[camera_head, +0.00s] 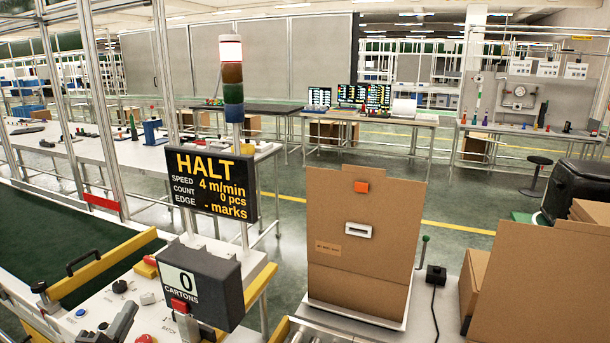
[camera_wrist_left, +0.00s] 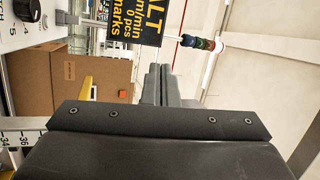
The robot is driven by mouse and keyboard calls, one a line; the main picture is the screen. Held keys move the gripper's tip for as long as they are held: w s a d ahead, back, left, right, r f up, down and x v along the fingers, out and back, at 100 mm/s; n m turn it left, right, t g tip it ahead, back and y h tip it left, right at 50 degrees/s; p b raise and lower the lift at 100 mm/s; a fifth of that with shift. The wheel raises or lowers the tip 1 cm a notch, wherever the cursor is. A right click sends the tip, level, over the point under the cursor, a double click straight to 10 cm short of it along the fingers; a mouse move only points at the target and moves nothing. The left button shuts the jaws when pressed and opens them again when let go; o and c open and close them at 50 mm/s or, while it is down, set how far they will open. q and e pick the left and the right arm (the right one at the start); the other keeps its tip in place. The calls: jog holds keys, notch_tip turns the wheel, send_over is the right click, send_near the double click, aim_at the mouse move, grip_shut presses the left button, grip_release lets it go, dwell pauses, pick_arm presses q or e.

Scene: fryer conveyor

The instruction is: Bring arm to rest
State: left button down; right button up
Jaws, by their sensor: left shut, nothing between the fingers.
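My left gripper (camera_head: 127,312) shows at the bottom left of the head view, above the control panel of the conveyor. In the left wrist view its two grey fingers (camera_wrist_left: 159,84) lie together, shut and empty. The rest of my left arm is mostly out of the head view. My right gripper is in neither view.
A counter box reading 0 cartons (camera_head: 203,283) stands close right of my left gripper. A yellow guard bar (camera_head: 105,266) borders the green belt (camera_head: 60,225). A HALT sign (camera_head: 213,182) hangs from a post behind. A brown carton board (camera_head: 360,245) stands upright to the right.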

pick_arm(q)
jog(key=s+a+f+n+g+y, duration=0.5)
jog(key=s+f+n+g+y, duration=0.4)
jog(key=s+f+n, duration=0.4)
jog(key=s+d+f+n+g+h, duration=0.2)
jog(key=s+d+f+g+h, duration=0.15)
jog(key=s, duration=0.55)
jog(key=s+d+f+n+g+h, duration=0.25)
jog(key=s+d+f+g, duration=0.25)
jog(key=s, duration=0.4)
notch_tip(320, 180, down, 24)
jog(key=a+f+g, duration=0.1)
jog(key=a, duration=0.1)
jog(key=s+d+f+g, duration=0.1)
jog(key=s+f, duration=1.4)
jog(key=shift+d+f, duration=0.25)
jog(key=shift+d, duration=0.1)
